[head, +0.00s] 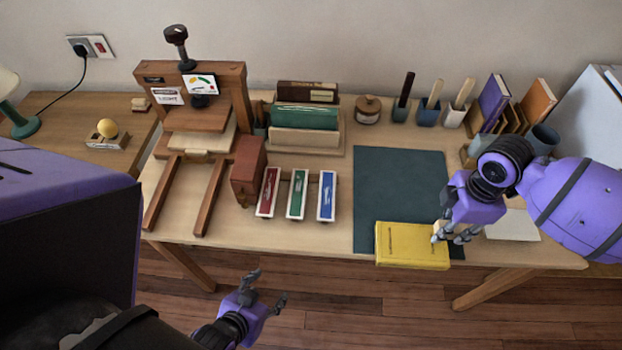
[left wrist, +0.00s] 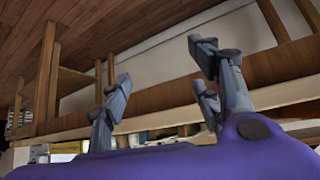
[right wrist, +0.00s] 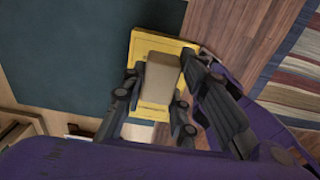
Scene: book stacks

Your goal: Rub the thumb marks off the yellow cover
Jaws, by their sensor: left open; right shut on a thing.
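The yellow book (head: 405,247) lies flat at the front edge of the dark green mat, its cover facing up. It also shows in the right wrist view (right wrist: 146,42). My right gripper (head: 449,237) is over the book's right end, shut on a tan block (right wrist: 158,84). The block hides part of the cover; I cannot tell whether it touches it. No thumb marks can be made out clearly at this size. My left gripper (head: 268,287) is open and empty in front of the table, beyond its front edge, and shows open in the left wrist view (left wrist: 160,62).
The dark green mat (head: 398,185) is clear behind the book. A white sheet (head: 512,226) lies right of my right gripper. Red, green and blue narrow trays (head: 297,194) stand left of the mat, beside a wooden press (head: 240,85). Pots and upright books line the back.

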